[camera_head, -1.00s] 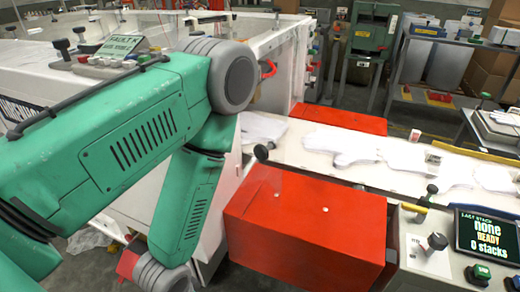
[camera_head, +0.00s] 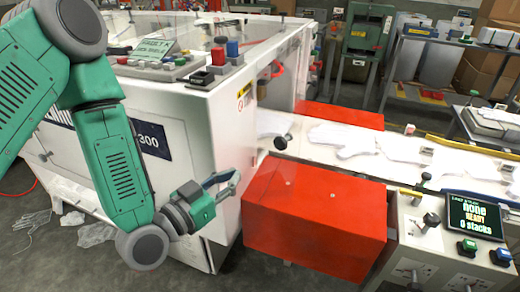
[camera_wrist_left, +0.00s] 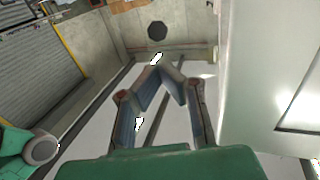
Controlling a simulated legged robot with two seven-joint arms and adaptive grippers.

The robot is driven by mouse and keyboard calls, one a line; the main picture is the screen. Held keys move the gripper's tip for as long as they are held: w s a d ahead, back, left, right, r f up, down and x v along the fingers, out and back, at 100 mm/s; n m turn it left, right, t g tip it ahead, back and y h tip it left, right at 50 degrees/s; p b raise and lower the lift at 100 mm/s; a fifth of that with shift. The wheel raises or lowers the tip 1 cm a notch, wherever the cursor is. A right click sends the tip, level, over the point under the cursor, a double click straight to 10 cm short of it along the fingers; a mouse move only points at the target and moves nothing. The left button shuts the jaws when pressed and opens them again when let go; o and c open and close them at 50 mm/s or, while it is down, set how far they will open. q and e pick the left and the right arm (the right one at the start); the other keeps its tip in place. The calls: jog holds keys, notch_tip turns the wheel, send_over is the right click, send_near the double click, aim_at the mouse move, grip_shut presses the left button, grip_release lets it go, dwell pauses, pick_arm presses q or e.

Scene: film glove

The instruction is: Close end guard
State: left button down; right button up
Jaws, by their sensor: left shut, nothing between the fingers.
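The white machine (camera_head: 190,110) stands at the left, its end facing the red box-shaped cover (camera_head: 315,215) and the conveyor. A clear panel seems to stand at this end, but its edges are faint, and I cannot tell whether it is the end guard or how far open it is. A black round knob (camera_head: 281,143) shows at the end opening, above the red cover. My left gripper (camera_head: 230,180) is shut and empty, beside the machine's end wall and left of the red cover. In the left wrist view its fingertips (camera_wrist_left: 163,68) meet. My right gripper is out of view.
A white conveyor (camera_head: 400,165) with flat glove shapes runs right from the machine. A control panel with a screen (camera_head: 476,216) stands at the lower right. Button boxes (camera_head: 228,60) sit on the machine top.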

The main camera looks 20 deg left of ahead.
pick_arm(q)
send_near(279, 146)
jog(key=w, duration=0.1)
jog(key=x, duration=0.2)
jog(key=p+x, duration=0.1)
jog(key=x, duration=0.3)
jog(key=shift+w+a, duration=0.2)
jog(key=shift+w, duration=0.05)
jog(key=shift+w+d, duration=0.2)
jog(key=shift+d, duration=0.45)
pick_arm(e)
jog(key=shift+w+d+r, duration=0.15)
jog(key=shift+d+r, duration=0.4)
pick_arm(q)
jog(key=shift+w+y, duration=0.15)
jog(key=shift+y, duration=0.15)
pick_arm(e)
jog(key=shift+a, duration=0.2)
